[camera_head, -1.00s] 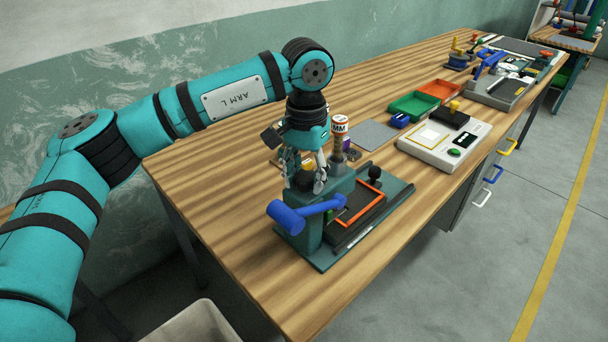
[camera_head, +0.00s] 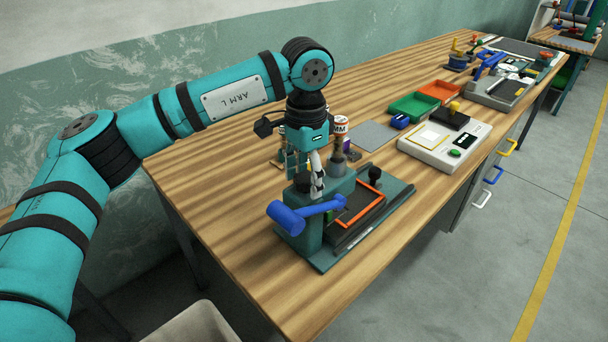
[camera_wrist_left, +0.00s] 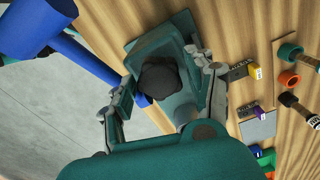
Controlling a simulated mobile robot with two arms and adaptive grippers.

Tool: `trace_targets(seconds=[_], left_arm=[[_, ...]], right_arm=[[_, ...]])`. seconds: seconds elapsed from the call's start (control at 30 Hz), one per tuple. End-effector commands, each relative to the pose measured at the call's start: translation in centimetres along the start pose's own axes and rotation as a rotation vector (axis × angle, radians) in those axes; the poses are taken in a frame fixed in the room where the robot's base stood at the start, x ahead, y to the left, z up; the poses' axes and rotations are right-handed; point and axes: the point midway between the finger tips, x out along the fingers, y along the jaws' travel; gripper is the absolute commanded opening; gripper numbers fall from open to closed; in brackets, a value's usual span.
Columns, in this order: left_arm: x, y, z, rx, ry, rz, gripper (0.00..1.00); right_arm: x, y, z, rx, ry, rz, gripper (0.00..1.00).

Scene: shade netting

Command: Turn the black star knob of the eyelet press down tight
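The eyelet press is a dark green body (camera_head: 302,236) on a green base plate at the near part of the bench, with a blue lever (camera_head: 287,216). Its black star knob (camera_wrist_left: 160,80) sits on top of the press head in the left wrist view. In the head view the knob (camera_head: 302,184) is partly hidden by a finger. My left gripper (camera_head: 304,177) points down over it. In the wrist view my left gripper (camera_wrist_left: 160,74) has its fingers apart on either side of the knob, with small gaps visible. My right gripper is not in view.
A black ball knob (camera_head: 375,173) stands on the press plate by an orange frame (camera_head: 362,207). The bench's front left is clear.

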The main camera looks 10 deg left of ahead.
Motion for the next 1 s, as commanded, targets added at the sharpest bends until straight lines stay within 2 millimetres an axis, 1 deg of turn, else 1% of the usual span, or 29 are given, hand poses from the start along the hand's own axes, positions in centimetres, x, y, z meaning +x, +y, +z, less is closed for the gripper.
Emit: trace_targets(seconds=[0.33,0.7,1.0], left_arm=[[-0.1,0.0,0.0,-0.001,-0.002,0.001,0.61],[-2.7,0.0,0.0,-0.001,-0.003,0.001,0.61],[-2.9,0.0,0.0,-0.001,-0.003,0.002,0.61]], right_arm=[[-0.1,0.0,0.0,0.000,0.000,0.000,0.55],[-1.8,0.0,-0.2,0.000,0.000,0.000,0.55],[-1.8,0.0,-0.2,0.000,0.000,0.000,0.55]])
